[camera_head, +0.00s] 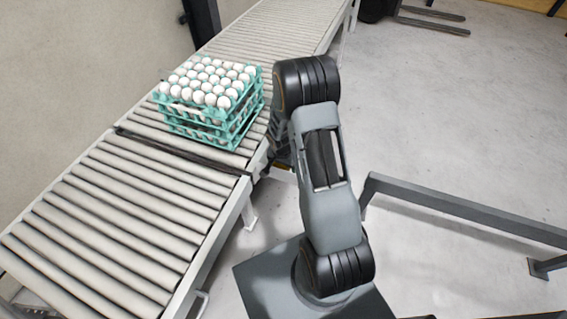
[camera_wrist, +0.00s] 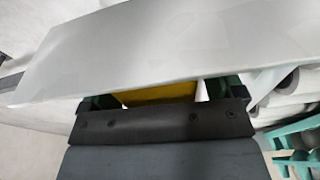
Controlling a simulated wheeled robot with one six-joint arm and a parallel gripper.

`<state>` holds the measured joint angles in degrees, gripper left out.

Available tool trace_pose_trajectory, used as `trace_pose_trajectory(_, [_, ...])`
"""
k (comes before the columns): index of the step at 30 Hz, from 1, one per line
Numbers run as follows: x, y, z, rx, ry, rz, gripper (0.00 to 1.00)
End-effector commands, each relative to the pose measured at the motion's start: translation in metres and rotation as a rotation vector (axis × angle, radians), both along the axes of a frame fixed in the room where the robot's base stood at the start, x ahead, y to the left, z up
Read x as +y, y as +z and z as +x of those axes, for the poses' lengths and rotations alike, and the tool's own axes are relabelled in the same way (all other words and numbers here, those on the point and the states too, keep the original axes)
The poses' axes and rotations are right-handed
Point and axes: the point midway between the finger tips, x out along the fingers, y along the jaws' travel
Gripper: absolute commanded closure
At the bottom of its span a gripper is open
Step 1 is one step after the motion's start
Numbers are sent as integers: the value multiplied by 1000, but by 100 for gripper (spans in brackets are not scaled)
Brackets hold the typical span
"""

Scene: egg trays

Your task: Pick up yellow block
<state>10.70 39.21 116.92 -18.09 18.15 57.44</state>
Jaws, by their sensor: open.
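The yellow block (camera_wrist: 158,93) shows as a strip in the wrist view, between the two dark green fingers of my gripper (camera_wrist: 160,95). The fingers stand apart on either side of it. A pale grey panel (camera_wrist: 150,50) covers most of the block and the fingertips, so I cannot tell whether they touch it. In the head view, my gripper is mostly hidden behind my own arm, beside the conveyor's right side. A small yellow patch (camera_head: 283,166) shows below it there, too small to identify surely.
A roller conveyor (camera_head: 120,205) runs from lower left to the top. Teal trays (camera_head: 238,128) stacked with white eggs (camera_head: 205,85) stand on it, close to my arm. A grey metal rail (camera_head: 460,207) lies at the right. Open floor shows at upper right.

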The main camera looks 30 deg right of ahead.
Motion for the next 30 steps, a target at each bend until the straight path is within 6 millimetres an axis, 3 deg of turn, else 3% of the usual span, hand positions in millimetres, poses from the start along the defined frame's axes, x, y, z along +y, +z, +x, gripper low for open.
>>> trace_pose_trajectory(4, [0, 0, 0, 0, 0, 0, 14])
trace_pose_trajectory(23, [0, 1, 0, 0, 1, 0, 74])
trace_pose_trajectory(30, [0, 2, 1, -1, 1, 0, 75])
